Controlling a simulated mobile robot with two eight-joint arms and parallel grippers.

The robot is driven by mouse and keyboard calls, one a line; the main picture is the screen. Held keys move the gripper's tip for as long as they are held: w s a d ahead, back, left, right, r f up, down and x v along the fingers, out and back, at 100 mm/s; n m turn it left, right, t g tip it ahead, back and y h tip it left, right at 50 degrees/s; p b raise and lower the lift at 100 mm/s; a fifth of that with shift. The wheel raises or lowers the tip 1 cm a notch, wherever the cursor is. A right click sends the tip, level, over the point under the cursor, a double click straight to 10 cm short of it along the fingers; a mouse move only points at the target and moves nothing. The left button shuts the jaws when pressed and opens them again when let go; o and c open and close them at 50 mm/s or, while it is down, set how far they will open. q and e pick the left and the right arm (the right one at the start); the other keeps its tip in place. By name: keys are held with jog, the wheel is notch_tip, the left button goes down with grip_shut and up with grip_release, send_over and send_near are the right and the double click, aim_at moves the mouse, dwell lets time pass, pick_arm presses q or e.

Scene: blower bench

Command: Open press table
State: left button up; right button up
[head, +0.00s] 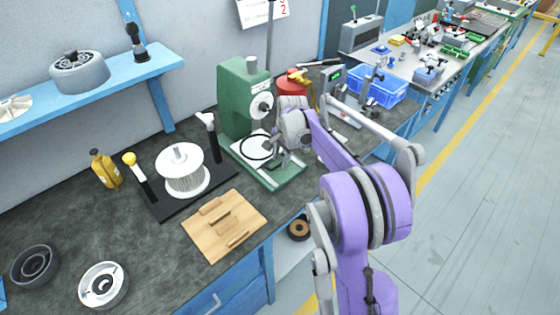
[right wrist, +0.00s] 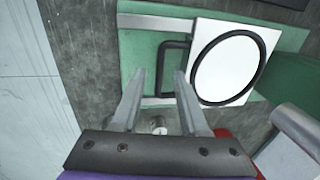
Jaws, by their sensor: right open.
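The green press (head: 243,95) stands on the dark bench. Its white press table (head: 250,148) with a black ring on top lies on the green base, and it also shows in the right wrist view (right wrist: 226,62). A black U-shaped handle (right wrist: 174,66) sticks out from the table's side. My right gripper (head: 274,155) is beside the table in the head view. In the right wrist view its fingers (right wrist: 160,78) are open and empty, with the tips close to the handle; whether they touch it I cannot tell. My left gripper is not in view.
A wooden board (head: 250,212) with wooden handles lies in front of the press. A black tray (head: 160,208) with a white finned rotor (head: 183,170) is to the left. A blue crate (head: 375,88) and red container (head: 291,82) stand behind my right arm.

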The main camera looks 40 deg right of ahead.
jog(key=shift+w+f, duration=0.15)
jog(key=shift+f, duration=0.5)
grip_shut()
dwell(1.0)
